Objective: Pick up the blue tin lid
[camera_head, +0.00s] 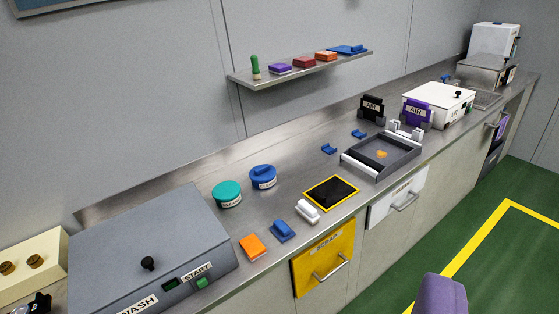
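A round tin with a white label stands on the steel counter, left of the middle. Its blue lid (262,171) is on top, with a raised grip bar across it. A similar tin with a teal lid (226,188) stands just left of it. A purple rounded part, seemingly of my gripper (443,294), shows at the bottom edge, right of the middle, over the floor. It is well away from the blue lid. Its fingertips cannot be made out, and nothing held is visible.
A grey wash box (150,250) stands left of the tins. Orange (253,246), blue (282,230) and white (308,211) blocks lie in front. A black yellow-edged pad (331,193) and grey tray (382,155) lie to the right. A shelf (300,70) hangs above.

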